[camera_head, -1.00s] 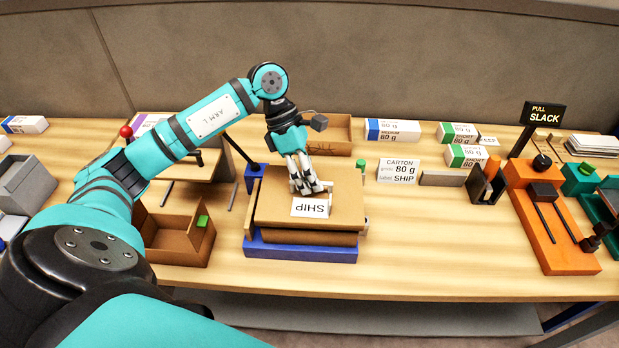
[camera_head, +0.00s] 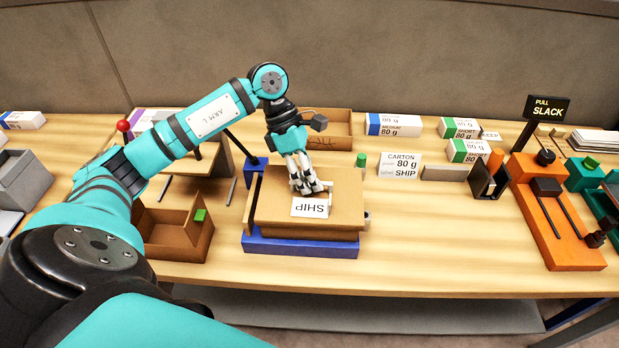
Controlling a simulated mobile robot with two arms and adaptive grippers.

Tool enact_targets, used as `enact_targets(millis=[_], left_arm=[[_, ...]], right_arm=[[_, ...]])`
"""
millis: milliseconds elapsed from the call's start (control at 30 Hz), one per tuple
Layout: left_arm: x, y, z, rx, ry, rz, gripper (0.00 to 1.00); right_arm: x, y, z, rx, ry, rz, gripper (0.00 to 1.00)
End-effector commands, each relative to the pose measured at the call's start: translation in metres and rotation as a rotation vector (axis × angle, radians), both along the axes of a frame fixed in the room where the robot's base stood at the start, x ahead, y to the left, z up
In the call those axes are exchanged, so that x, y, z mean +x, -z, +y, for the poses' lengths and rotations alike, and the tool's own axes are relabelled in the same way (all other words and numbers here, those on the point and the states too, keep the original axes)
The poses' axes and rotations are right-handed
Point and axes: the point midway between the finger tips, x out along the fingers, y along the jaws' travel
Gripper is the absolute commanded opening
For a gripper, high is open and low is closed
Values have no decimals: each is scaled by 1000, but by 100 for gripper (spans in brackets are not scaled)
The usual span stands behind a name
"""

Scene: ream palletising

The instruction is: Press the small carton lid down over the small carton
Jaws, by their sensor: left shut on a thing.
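The small carton lid (camera_head: 345,212) is a flat brown board-like lid with a white SHIP label on its top. It lies level over the small carton, which sits in a blue fixture (camera_head: 300,247). The lid hides nearly all of the carton, and I cannot tell whether it is fully seated. My left gripper (camera_head: 312,190) reaches down from above onto the lid's middle, just behind the label, and is shut on the lid. My right gripper is not in view.
An open brown box (camera_head: 178,248) with a green block stands left of the fixture. Another open brown box (camera_head: 330,143) is behind it. A carton sign (camera_head: 400,165) and an orange tool (camera_head: 555,225) stand to the right.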

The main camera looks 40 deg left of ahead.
Motion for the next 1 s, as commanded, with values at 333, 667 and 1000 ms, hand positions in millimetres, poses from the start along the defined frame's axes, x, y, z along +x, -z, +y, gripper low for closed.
enact_targets(millis=[333,667,1000], left_arm=[[0,10,0,0,0,0,0],[0,16,0,0,0,0,9],[0,16,0,0,0,0,33]], right_arm=[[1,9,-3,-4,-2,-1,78],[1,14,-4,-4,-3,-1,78],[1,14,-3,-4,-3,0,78]])
